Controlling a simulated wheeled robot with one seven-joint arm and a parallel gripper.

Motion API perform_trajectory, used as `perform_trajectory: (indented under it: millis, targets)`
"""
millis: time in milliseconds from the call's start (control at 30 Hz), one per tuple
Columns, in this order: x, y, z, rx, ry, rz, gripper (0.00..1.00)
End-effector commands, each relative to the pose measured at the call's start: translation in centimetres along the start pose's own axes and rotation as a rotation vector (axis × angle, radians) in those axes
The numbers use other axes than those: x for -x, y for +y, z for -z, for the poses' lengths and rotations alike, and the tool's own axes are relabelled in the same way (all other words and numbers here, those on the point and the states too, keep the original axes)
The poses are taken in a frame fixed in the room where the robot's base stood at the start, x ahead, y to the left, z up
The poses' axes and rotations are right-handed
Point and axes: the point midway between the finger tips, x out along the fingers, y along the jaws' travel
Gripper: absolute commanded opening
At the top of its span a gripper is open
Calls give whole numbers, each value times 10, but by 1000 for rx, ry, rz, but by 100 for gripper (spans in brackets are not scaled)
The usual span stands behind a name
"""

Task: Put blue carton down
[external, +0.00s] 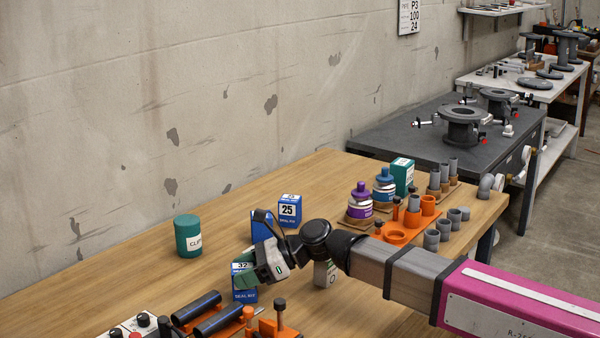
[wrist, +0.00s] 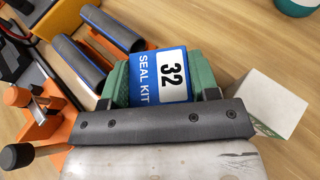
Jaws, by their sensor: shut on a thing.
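A blue and white carton marked 32 SEAL KIT (external: 245,292) is held upright between the green fingers of my gripper (external: 247,275), low over the left part of the wooden table. I cannot tell whether its base touches the wood. In the wrist view the carton (wrist: 158,76) sits between the two green fingers of my gripper (wrist: 158,78), its label facing the camera. Two other blue cartons stand farther back: one marked 25 (external: 289,211) and one partly hidden by my wrist (external: 262,226).
A pale box (external: 325,274) stands close to the right of my gripper. Dark pipes in orange clamps (external: 205,310) lie nearby in front. A green can (external: 188,237) stands back left. Bottles (external: 360,202) and orange fittings (external: 400,230) fill the right. Bare wood (external: 130,262) lies left.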

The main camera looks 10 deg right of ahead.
Motion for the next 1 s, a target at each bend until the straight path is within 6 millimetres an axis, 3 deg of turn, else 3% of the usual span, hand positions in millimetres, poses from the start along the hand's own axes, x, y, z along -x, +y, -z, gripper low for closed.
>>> perform_trajectory:
  millis: [267, 300, 367, 733, 1000]
  targets:
    - [-1, 0, 2, -1, 0, 0, 27]
    - [-1, 0, 2, 0, 0, 0, 65]
    - [-1, 0, 2, 0, 0, 0, 80]
    - [2, 0, -1, 0, 0, 1, 80]
    - [47, 2, 0, 0, -1, 3, 80]
